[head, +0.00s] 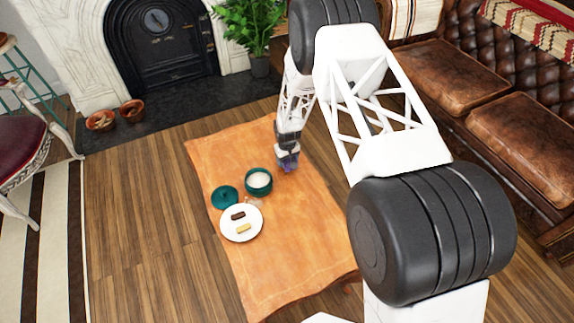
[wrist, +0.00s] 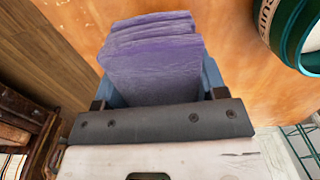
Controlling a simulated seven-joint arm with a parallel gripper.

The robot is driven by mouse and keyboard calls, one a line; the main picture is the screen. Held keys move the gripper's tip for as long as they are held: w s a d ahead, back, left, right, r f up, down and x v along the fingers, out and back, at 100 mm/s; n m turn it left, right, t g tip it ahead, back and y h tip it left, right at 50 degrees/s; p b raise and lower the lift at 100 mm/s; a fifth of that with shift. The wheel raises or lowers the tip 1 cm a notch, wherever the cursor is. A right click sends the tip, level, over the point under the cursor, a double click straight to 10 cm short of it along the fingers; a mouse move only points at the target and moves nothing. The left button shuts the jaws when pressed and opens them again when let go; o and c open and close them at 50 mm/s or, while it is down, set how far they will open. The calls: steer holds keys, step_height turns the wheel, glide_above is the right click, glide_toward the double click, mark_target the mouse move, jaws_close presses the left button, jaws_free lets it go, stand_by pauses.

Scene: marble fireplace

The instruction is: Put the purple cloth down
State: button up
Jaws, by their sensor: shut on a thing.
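The purple cloth (wrist: 155,65) is folded in layers and sits between my gripper's fingers in the wrist view. My gripper (head: 288,165) is shut on it, over the orange-brown table (head: 300,225), to the right of the teal canister. In the head view only a small purple patch of the cloth shows at the gripper's tip. I cannot tell whether the cloth touches the table top.
An open teal canister (head: 258,181) with pale contents stands left of my gripper. Its teal lid (head: 224,198) and a white plate (head: 236,233) with a dark and a light bar lie nearby. The table's front right is bare. A brown leather sofa (head: 490,105) stands right.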

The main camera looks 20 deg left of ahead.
steer(key=shift+f, duration=0.1)
steer(key=shift+f, duration=1.65)
steer(key=shift+f, duration=0.35)
steer(key=o, duration=1.1)
steer(key=shift+f, duration=0.15)
steer(key=shift+o, duration=0.2)
steer(key=shift+s+f, duration=0.1)
steer(key=shift+s+a, duration=0.1)
steer(key=shift+r, duration=0.5)
steer(key=r, duration=1.2)
steer(key=shift+w+r, duration=0.1)
steer(key=shift+w, duration=0.1)
